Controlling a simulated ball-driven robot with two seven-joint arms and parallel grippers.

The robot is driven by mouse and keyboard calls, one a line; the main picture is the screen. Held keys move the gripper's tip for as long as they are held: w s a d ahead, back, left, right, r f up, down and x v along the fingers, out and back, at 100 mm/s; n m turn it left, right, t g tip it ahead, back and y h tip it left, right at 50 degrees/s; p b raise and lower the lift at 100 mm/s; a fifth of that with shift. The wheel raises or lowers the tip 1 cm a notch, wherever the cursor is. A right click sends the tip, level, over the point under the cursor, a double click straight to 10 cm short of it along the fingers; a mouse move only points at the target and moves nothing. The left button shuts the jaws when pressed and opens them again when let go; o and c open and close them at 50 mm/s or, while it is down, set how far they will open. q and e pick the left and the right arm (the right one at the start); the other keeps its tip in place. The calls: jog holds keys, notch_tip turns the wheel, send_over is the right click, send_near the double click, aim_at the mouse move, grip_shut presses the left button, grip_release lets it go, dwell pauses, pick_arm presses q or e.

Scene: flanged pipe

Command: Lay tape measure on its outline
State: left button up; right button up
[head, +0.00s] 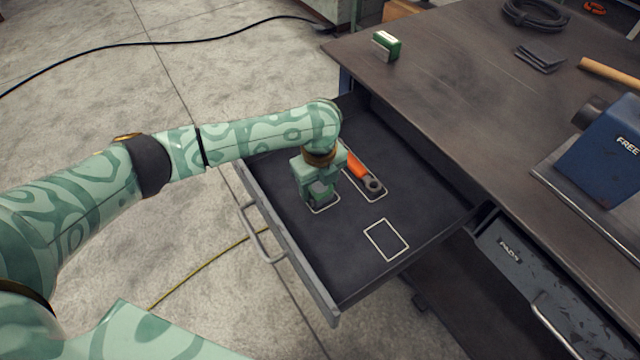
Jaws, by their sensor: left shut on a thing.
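My left gripper (321,196) reaches down into the open drawer (345,265) and is shut on a small grey thing, which I take to be the tape measure (322,187). The fingers hide most of it. It is low over a white outline (325,210) on the dark drawer floor, near the drawer's front. I cannot tell whether it touches the floor. Another rectangular outline (386,240) to the right is empty. My right gripper is not in view.
An orange-handled tool (358,168) lies in its own outline just right of the gripper. A green and white box (386,45) stands on the bench (450,100). A blue vise-like block (605,150) is at the right. The drawer's right part is clear.

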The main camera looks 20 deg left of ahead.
aim_at(319, 187)
pick_arm(q)
jog(key=shift+s+r, duration=0.1)
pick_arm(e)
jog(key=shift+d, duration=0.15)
pick_arm(q)
jog(key=o, duration=1.3)
jog(key=shift+c, duration=0.2)
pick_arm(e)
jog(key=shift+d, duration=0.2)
pick_arm(q)
notch_tip(319, 187, up, 12)
jog(key=p, duration=0.6)
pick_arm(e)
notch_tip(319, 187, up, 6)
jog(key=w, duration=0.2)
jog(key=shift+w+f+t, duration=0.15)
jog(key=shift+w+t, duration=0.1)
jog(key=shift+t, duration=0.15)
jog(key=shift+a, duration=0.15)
